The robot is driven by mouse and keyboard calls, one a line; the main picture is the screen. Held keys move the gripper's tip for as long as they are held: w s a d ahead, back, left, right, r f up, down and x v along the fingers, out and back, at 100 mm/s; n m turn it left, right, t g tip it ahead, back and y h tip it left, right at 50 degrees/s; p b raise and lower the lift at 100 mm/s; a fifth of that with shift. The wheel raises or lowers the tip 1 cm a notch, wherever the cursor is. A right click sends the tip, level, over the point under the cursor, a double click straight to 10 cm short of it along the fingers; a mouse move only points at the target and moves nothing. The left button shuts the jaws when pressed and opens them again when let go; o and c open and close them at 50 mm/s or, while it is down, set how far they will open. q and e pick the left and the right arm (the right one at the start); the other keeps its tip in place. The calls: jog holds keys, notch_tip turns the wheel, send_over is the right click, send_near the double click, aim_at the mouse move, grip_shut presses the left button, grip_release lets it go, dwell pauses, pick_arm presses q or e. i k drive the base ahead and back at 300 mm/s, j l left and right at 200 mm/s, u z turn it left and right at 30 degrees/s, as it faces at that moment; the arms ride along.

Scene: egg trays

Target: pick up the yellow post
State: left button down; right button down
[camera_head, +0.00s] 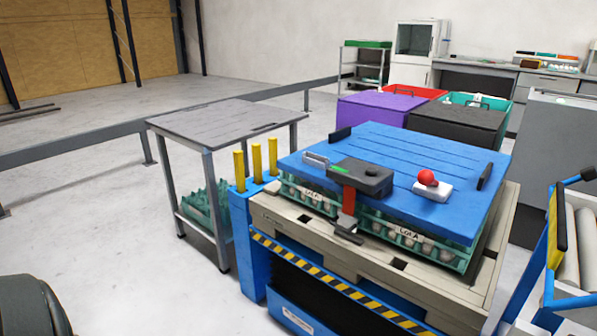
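Three yellow posts stand upright side by side in a blue holder (252,240) at the left end of the blue workstation: a left post (239,170), a middle post (257,163) and a right post (272,157). Their lower ends are hidden in the holder. Neither of my grippers shows in the head view, so I cannot tell where they are relative to the posts.
A blue board (400,150) covers teal egg trays (458,262) right of the posts. It carries a dark grey device (362,178) and a red ball on a white base (432,190). A grey table (215,120) stands behind left.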

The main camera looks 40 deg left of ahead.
aim_at(239, 165)
jog(key=u, duration=1.55)
jog(key=i+j, duration=0.1)
jog(key=i+j+z, duration=0.3)
jog(key=i, duration=0.2)
jog(key=i+j+z, duration=0.3)
jog(key=i+j, duration=0.15)
jog(key=i+j+z, duration=0.25)
jog(key=j, duration=0.15)
jog(key=i+j+z, duration=0.1)
jog(key=j+z, duration=0.15)
jog(key=j, duration=0.15)
jog(key=i+j+z, duration=0.2)
jog(key=j, duration=0.25)
jog(key=j+z, duration=0.25)
jog(key=j, duration=0.2)
jog(key=i+j+z, duration=0.1)
jog(key=j+z, duration=0.15)
jog(key=j, duration=0.25)
